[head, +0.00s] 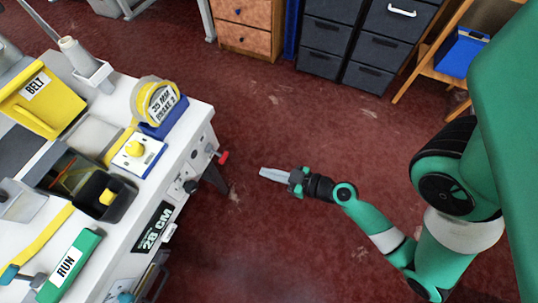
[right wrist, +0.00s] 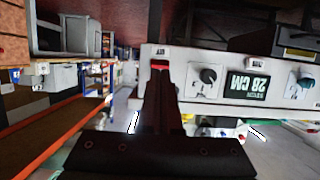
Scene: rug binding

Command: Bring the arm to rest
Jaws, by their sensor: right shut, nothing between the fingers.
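My right gripper (head: 276,175) is shut and empty in the head view. It hangs over the red floor, to the right of the white workbench and apart from it. My green right arm (head: 372,225) reaches in from the right. In the right wrist view the dark shut fingers (right wrist: 159,95) point toward the bench's front panel (right wrist: 205,85), which has dials and a "28 CM" label. My left gripper is not in view.
The white workbench (head: 190,130) on the left carries a yellow "BELT" bin (head: 45,100), a tape roll (head: 157,103) in a blue holder, and a green "RUN" block (head: 70,265). Drawer cabinets (head: 325,48) stand at the back. The floor (head: 290,110) between is clear.

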